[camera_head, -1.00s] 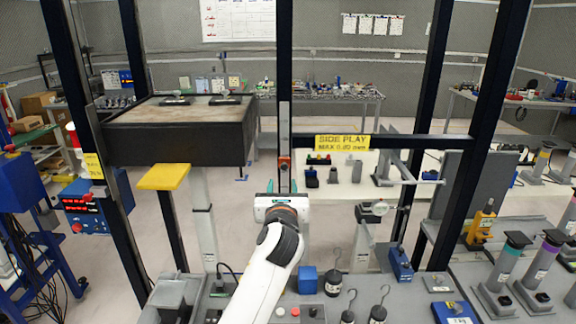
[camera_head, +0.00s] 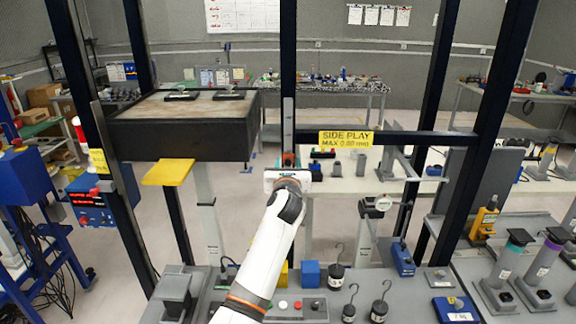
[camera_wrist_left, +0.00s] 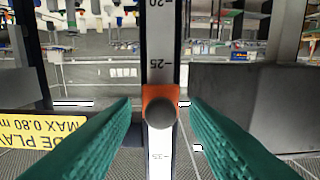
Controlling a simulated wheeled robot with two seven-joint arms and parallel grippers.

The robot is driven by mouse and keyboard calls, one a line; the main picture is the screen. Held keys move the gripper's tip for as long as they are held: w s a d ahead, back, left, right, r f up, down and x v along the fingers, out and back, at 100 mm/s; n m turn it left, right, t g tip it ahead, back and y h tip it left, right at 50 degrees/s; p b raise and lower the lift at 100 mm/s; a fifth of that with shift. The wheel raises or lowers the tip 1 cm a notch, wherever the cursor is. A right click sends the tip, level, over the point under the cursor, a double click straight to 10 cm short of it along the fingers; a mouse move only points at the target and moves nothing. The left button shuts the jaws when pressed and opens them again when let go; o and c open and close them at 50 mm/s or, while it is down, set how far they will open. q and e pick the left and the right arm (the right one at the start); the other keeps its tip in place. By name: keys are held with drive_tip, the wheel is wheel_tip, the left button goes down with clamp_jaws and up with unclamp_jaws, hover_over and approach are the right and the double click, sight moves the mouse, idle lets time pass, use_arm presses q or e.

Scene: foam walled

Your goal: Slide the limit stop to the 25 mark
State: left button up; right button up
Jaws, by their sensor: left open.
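The limit stop is an orange slider with a round grey knob (camera_wrist_left: 160,112) on a pale upright scale (camera_wrist_left: 160,60). In the left wrist view it sits between the 25 and 35 marks, nearer the 25. In the head view a little of its orange part (camera_head: 289,158) shows just above my left gripper (camera_head: 288,176). My left gripper is open, with green fingers (camera_wrist_left: 160,125) on either side of the knob and visible gaps to it. The gripper hides the lower scale in the head view. My right gripper is not in view.
A yellow side play sign (camera_head: 345,139) is on the crossbar right of the scale. A heavy dark block (camera_head: 180,135) stands to the left, with a yellow tab (camera_head: 167,173) below it. Hooked weights (camera_head: 337,275) and a blue block (camera_head: 310,273) stand on the bench below.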

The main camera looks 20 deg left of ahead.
use_arm(q)
clamp_jaws()
wheel_tip(320, 180, down, 5)
drive_tip(key=b, duration=0.2)
drive_tip(key=shift+b, duration=0.3)
unclamp_jaws()
drive_tip(key=shift+s, duration=0.15)
drive_tip(key=b+v, duration=0.1)
drive_tip(key=v, duration=1)
drive_tip(key=shift+s, duration=0.4)
drive_tip(key=shift+d, duration=0.1)
